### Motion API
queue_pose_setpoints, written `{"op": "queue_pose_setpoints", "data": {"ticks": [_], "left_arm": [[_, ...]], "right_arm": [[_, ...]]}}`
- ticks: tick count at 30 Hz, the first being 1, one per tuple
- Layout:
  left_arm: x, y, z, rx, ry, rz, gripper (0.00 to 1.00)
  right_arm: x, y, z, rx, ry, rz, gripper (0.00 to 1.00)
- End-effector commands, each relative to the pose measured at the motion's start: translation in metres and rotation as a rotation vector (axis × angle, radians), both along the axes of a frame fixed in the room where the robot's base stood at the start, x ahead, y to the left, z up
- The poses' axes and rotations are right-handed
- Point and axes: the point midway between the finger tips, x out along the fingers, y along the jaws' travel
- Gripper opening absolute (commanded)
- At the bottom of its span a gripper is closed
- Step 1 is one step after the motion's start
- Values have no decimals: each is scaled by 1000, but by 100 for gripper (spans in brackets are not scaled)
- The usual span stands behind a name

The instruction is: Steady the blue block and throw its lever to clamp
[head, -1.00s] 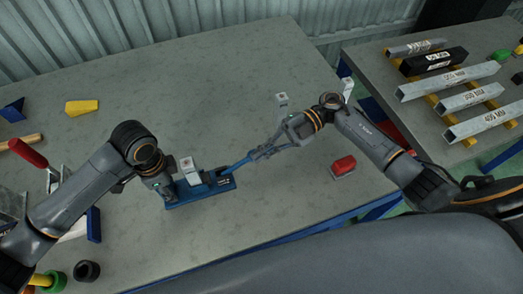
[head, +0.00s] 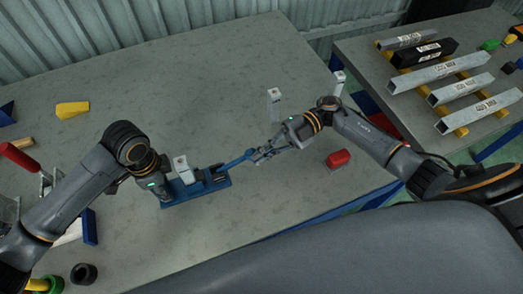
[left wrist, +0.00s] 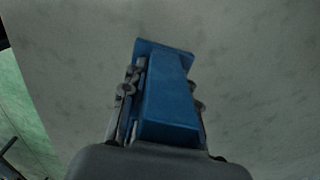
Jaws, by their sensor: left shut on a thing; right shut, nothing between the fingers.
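The blue block (head: 190,197) lies on the grey table as a long, low base. Its blue lever (head: 236,161) slants up from it to the right. My left gripper (head: 166,196) is shut on the block's left end. In the left wrist view the blue block (left wrist: 168,100) sits between the two fingers, which hide parts of its sides. My right gripper (head: 262,154) is shut and empty at the lever's outer end. I cannot tell whether it touches the lever.
A pale upright post (head: 181,166) stands by the block. Another post (head: 274,103) stands behind my right gripper. A red button-like block (head: 339,159) is to the right. A yellow wedge (head: 72,108) lies at the back left. The table's middle back is clear.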

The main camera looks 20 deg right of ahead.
Motion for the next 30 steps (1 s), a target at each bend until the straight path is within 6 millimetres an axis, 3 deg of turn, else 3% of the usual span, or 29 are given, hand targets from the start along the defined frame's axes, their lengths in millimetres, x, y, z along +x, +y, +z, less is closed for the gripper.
{"op": "queue_pose_setpoints", "data": {"ticks": [5, 12, 18, 24, 30], "left_arm": [[0, 1, -1, 3, 1, 2, 0], [0, 1, -1, 3, 1, 2, 0], [0, 1, -1, 3, 1, 2, 0], [0, 1, -1, 3, 1, 2, 0], [0, 1, -1, 3, 1, 2, 0]], "right_arm": [[-16, 2, 16, 2, -2, 3, 0], [-1, -48, 15, 2, -2, -3, 0], [6, -80, 15, 4, -1, -1, 0], [9, -93, 16, 5, -3, 2, 0], [9, -94, 15, 6, -3, 2, 0]]}}
